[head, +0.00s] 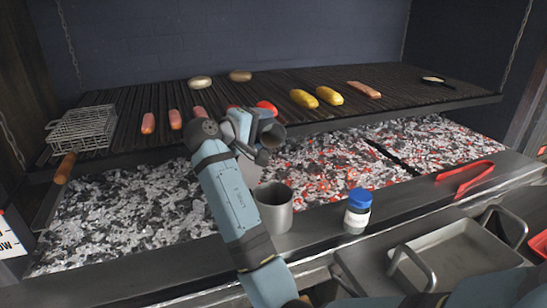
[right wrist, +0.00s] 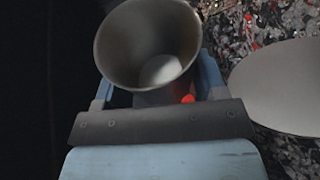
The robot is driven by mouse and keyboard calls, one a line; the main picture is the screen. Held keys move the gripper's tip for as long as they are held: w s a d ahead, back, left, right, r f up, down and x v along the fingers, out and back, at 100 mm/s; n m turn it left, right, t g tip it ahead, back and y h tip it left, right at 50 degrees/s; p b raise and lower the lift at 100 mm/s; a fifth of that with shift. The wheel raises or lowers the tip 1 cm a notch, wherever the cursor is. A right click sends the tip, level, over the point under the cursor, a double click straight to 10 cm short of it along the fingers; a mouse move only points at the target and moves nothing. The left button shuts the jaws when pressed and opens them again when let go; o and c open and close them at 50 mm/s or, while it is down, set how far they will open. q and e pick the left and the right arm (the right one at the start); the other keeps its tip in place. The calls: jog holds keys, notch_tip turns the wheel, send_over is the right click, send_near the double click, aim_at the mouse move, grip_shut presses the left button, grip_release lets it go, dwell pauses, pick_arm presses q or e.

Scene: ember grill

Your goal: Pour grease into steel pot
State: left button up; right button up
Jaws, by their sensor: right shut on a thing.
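A smooth grey shape (right wrist: 282,85) at the right of the wrist view may be the pot. My left gripper is out of view.
The grill grate (head: 400,100) behind holds sausages, corn and a wire basket (head: 85,130). Glowing coals (head: 130,230) lie below it. A blue-capped jar (head: 357,212) and red tongs (head: 468,178) rest on the ledge right of the pot. A metal tray (head: 455,250) is at front right.

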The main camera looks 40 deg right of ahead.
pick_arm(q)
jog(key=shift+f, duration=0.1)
pick_arm(e)
jog(key=shift+s+r, duration=0.1)
jog(key=shift+s, duration=0.05)
jog(key=shift+s+r+m+t+b, duration=0.1)
jog(key=shift+m+t+b, duration=0.2)
jog(key=shift+m+b, duration=0.2)
jog(key=shift+s+r+m+h, duration=0.1)
jog(key=shift+r+m+h, duration=0.1)
jog(key=shift+m+h, duration=0.1)
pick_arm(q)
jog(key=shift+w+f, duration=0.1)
pick_arm(e)
jog(key=shift+a, duration=0.1)
pick_arm(q)
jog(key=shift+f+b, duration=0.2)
jog(key=shift+b, duration=0.15)
pick_arm(e)
jog(key=shift+s, duration=0.1)
